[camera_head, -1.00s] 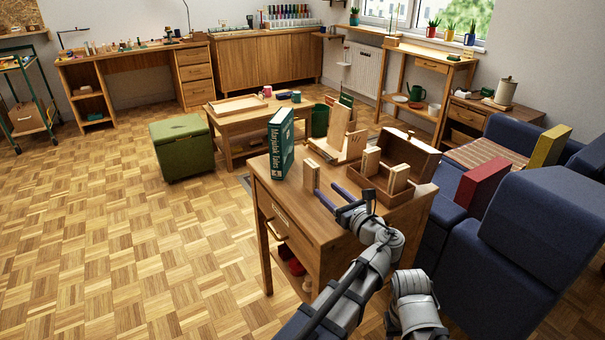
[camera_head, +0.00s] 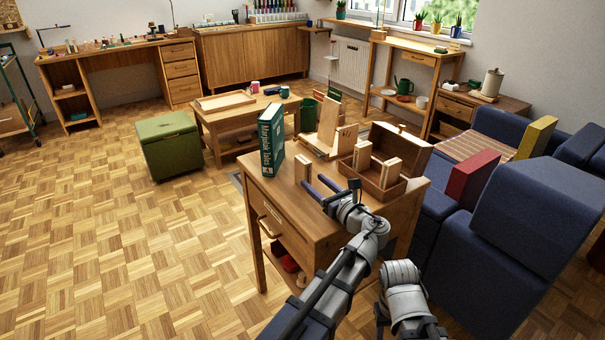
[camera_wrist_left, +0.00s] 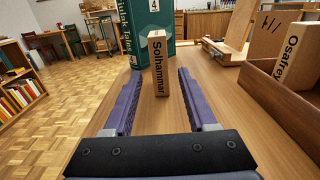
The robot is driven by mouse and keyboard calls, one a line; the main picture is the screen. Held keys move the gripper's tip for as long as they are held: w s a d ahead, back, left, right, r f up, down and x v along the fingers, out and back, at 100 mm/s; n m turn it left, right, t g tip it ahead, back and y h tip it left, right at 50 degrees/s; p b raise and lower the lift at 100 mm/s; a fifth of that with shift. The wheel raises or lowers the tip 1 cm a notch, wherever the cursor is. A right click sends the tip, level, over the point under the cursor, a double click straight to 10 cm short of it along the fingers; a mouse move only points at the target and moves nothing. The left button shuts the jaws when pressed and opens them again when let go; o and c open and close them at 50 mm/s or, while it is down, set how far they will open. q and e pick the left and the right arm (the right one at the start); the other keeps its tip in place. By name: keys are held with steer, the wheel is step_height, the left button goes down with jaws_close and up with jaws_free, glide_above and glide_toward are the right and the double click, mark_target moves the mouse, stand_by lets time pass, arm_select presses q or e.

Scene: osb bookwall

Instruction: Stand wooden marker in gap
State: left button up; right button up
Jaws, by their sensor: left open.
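A wooden marker (camera_head: 302,168) stands upright near the table's left edge, beside the green book (camera_head: 271,142). In the left wrist view the marker (camera_wrist_left: 159,62) reads "Solhammar". My left gripper (camera_head: 314,181) is open just in front of it. In the left wrist view the fingers (camera_wrist_left: 159,82) point at the marker, which shows between their tips without being gripped. More wooden markers stand in the open wooden box (camera_head: 403,186); one (camera_wrist_left: 291,55) reads "Osafrey". A wooden stand (camera_head: 318,145) with an upright panel is behind. I cannot make out the gap clearly. My right gripper is out of view.
The box's raised lid (camera_head: 402,147) stands at the table's (camera_head: 303,215) back right. A blue sofa (camera_head: 540,215) is close on the right. A green storage stool (camera_head: 168,145) and a low table (camera_head: 245,118) are beyond. The parquet floor at left is clear.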

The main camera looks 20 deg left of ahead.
mark_target(309, 176)
arm_select(q)
steer(key=shift+x, duration=2.45)
jaws_close()
steer(key=shift+r, duration=0.25)
steer(key=shift+v, duration=4)
steer(key=shift+s+d, duration=0.2)
steer(key=shift+d, duration=0.05)
